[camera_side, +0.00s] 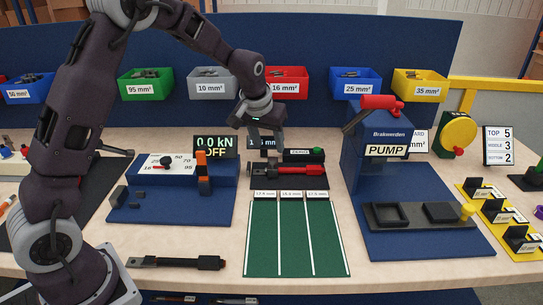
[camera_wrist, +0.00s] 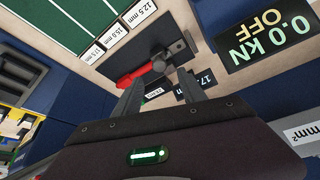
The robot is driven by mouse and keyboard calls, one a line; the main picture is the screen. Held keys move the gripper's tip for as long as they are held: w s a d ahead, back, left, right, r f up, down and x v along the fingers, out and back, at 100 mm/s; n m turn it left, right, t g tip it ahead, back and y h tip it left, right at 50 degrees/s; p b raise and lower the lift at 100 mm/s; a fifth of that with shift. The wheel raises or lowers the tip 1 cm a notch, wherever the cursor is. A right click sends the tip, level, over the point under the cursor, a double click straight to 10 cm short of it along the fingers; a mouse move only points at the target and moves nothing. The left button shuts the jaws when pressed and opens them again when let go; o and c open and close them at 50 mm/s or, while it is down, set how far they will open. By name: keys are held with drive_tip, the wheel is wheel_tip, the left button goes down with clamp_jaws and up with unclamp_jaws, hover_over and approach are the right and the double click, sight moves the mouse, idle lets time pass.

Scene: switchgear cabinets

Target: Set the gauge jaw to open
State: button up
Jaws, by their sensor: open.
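The gauge (camera_side: 290,170) is a red and dark caliper-like tool lying on a black plate behind the green lane board. In the wrist view its red part (camera_wrist: 134,77) and grey jaw end (camera_wrist: 178,50) show just beyond my fingertips. My gripper (camera_side: 262,140) is open and empty, pointing down above and slightly behind the gauge, near its left half. In the wrist view the two fingers of my gripper (camera_wrist: 158,88) are spread apart. I cannot tell the jaw's exact setting.
A dark display (camera_side: 264,142), partly hidden by my gripper, stands behind the gauge. The "0.0 kN OFF" display (camera_side: 215,147) and blue dial unit (camera_side: 175,208) are left. The blue pump (camera_side: 375,160) is right. The green lane board (camera_side: 265,235) in front is empty.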

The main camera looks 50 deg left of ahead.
sight(273, 159)
drive_tip(key=x, duration=0.6)
drive_tip(key=shift+f, duration=0.15)
clamp_jaws()
idle(1.1)
